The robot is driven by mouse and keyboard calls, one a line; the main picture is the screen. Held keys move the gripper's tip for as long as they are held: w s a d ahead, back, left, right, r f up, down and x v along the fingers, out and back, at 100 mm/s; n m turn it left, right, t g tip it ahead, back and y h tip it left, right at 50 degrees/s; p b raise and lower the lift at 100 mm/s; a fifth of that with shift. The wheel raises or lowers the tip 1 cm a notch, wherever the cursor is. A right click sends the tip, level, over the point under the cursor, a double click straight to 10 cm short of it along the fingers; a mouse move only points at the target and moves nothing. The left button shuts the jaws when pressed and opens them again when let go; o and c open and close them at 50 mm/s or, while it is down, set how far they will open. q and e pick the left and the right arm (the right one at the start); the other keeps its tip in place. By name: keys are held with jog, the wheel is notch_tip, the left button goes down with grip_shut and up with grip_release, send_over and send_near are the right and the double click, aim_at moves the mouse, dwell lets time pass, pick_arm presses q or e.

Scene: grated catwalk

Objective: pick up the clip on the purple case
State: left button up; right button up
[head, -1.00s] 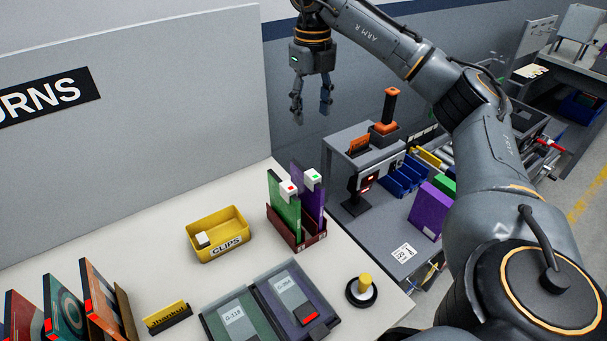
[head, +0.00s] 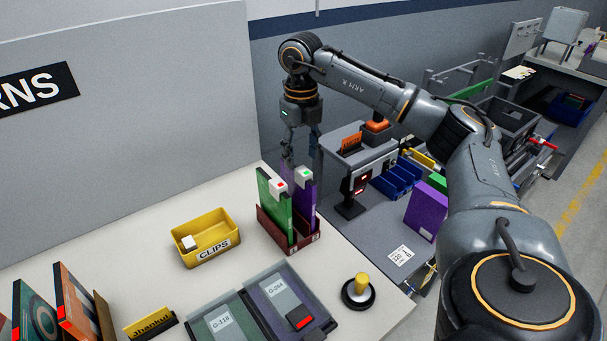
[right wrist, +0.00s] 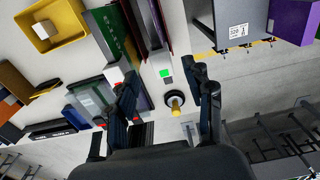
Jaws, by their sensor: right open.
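The purple case (head: 310,199) stands upright in a dark red rack (head: 292,244) near the table's far right edge. A white clip (head: 304,174) with a green mark sits on its top edge. The clip also shows in the right wrist view (right wrist: 161,69), between the fingers in the picture. My right gripper (head: 301,150) is open and empty, pointing down above and behind the case in the head view. Its fingers are apart from the clip. The case hides part of the fingertips. My left gripper is not in view.
A green case (head: 274,208) with a red-marked white clip (head: 277,186) stands close beside the purple one. A yellow clips bin (head: 207,242) is to the left. A yellow-knobbed stand (head: 359,291) and flat cases (head: 278,307) lie in front. A grey wall is behind.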

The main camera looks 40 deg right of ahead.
aim_at(304, 170)
jog(key=shift+s+f+p, duration=0.15)
jog(key=shift+f+p, duration=0.2)
jog(key=shift+f, duration=0.2)
notch_tip(304, 170, down, 4)
jog(key=shift+s+r+p, duration=0.15)
jog(key=shift+p, duration=0.5)
jog(key=shift+f, duration=0.35)
jog(key=c, duration=1)
